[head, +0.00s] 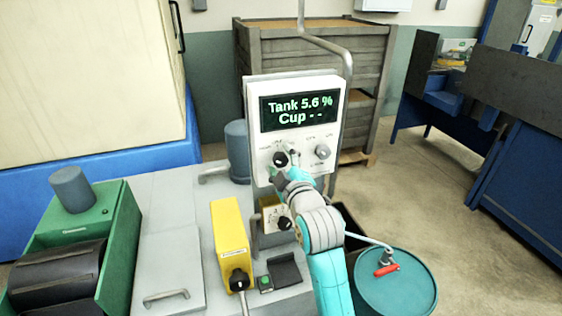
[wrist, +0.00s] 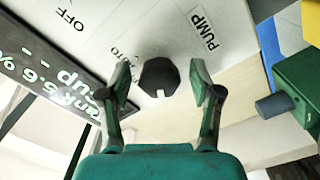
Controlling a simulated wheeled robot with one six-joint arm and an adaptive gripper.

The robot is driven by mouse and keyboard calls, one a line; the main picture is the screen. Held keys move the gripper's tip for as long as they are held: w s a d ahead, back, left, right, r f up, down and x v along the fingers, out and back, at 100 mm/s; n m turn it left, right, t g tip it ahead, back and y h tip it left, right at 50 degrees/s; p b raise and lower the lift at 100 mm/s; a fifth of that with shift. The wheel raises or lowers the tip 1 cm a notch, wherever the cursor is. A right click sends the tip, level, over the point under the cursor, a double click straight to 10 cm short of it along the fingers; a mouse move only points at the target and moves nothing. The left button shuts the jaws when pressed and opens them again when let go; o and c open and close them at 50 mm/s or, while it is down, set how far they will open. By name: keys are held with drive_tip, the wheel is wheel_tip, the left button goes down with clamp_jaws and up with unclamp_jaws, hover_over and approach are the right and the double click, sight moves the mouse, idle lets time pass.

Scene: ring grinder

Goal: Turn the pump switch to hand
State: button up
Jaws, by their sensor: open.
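The pump switch is a dark round knob on the white control panel (head: 257,150); it shows in the head view (head: 280,159) and in the wrist view (wrist: 158,76). In the wrist view the label PUMP is beside it and OFF is farther off; another label is partly covered by a finger. A small light mark shows at the knob's lower edge there. My gripper (wrist: 160,68) is open, with one finger on each side of the knob and gaps to both. In the head view my gripper (head: 287,161) partly covers the panel near the knob. A hand label is not readable.
A display (head: 299,110) reads Tank 5.6 % and Cup - -. A grey knob (head: 323,151) sits right of the switch. Below are a yellow box (head: 230,240) with a dark handle and another small switch box (head: 275,216). A blue drum (head: 398,290) stands at lower right.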

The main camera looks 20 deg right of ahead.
drive_tip(key=s, duration=1.2)
drive_tip(key=s+f+m+g, duration=0.2)
drive_tip(key=s+f+m, duration=0.3)
drive_tip(key=s+f, duration=1.3)
drive_tip(key=s+f+m, duration=0.2)
drive_tip(key=s, duration=1)
drive_tip(key=s+f+m+g, duration=0.1)
drive_tip(key=s+f+m, duration=0.2)
drive_tip(key=s, duration=0.8)
drive_tip(key=shift+s+m, duration=0.3)
drive_tip(key=shift+s, duration=0.1)
